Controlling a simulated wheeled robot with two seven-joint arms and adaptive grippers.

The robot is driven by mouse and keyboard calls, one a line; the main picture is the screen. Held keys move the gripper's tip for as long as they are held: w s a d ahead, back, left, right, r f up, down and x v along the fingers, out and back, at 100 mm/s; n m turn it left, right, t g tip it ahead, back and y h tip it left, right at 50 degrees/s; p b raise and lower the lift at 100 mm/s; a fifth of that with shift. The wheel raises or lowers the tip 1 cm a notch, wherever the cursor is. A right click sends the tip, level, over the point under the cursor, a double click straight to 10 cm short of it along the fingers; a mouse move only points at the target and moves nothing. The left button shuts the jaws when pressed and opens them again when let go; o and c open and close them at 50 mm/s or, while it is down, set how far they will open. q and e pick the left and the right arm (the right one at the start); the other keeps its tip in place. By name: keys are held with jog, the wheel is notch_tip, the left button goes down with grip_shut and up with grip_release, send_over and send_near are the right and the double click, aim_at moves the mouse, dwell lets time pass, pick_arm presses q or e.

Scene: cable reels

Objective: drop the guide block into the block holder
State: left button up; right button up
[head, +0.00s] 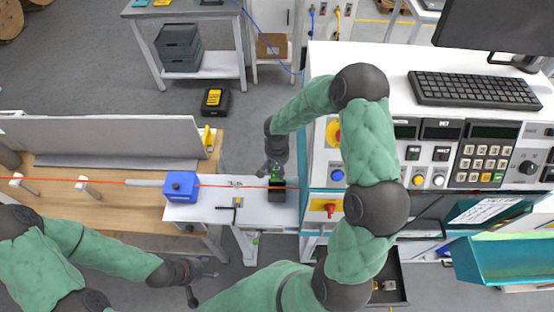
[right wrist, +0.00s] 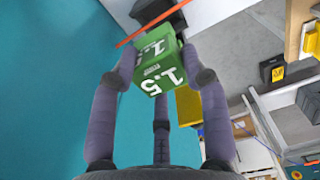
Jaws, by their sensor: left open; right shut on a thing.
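The green guide block (right wrist: 160,68), marked 1.5, sits between the fingers of my right gripper (right wrist: 160,80) in the right wrist view. In the head view my right gripper (head: 270,166) points down at the right end of the white bench, and a little of the green block (head: 277,171) shows. A black block holder (head: 277,192) is just below it in the picture; I cannot tell whether the block touches it. A dark part behind the block (right wrist: 152,9) looks like the holder. My left gripper (head: 203,279) is open and empty, in front of the bench.
A red cable (head: 110,183) runs across the bench through a blue box (head: 181,186) towards the holder. The white bench (head: 215,213) adjoins the control console (head: 323,180) on the right. A wooden table (head: 120,212) lies left.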

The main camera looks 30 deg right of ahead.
jog(key=shift+s+f, duration=0.1)
jog(key=shift+f, duration=0.4)
jog(key=shift+f+b, duration=1.2)
jog(key=shift+f, duration=1.25)
jog(key=shift+b, duration=0.4)
jog(key=shift+f+b, duration=2.4)
jog(key=shift+b, duration=0.2)
jog(key=o, duration=1.3)
